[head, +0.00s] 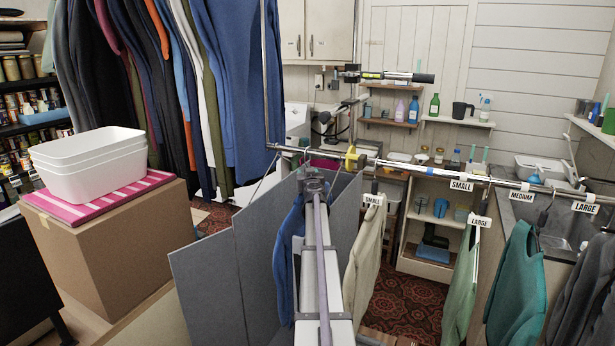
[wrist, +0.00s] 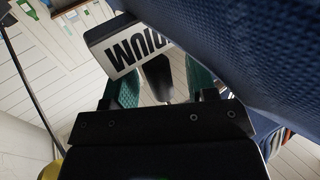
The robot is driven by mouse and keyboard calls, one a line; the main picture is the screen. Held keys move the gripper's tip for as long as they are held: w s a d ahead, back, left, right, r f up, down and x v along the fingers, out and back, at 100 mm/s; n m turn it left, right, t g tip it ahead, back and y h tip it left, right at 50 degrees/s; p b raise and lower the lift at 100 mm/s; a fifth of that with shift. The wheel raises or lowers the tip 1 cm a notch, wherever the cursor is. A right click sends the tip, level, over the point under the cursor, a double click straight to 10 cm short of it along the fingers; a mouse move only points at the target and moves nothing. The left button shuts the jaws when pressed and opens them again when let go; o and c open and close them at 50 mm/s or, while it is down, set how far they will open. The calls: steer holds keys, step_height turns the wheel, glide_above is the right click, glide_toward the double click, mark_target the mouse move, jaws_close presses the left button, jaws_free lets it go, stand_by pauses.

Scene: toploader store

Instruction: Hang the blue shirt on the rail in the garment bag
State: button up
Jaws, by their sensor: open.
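The blue shirt (head: 288,262) hangs below the rail in the head view, beside a grey panelled piece that looks like the open garment bag (head: 215,285). My gripper (head: 312,180) is above the shirt's top, close to the rail (head: 400,167). In the wrist view blue fabric (wrist: 255,50) fills the upper right. My jaws (wrist: 160,88) are open, with teal pads on both sides of a dark tab (wrist: 156,76). An upside-down white label (wrist: 128,45), partly reading MEDIUM, is just beyond the tab.
A cream garment (head: 363,258) hangs right of my arm. Green (head: 462,280), teal (head: 517,285) and dark grey garments hang farther right under size tags. White tubs (head: 88,165) stand on a box at left.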

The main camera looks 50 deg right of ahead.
steer(key=shift+a, duration=0.1)
steer(key=v, duration=1)
steer(key=shift+s+a, duration=0.15)
steer(key=shift+s, duration=0.1)
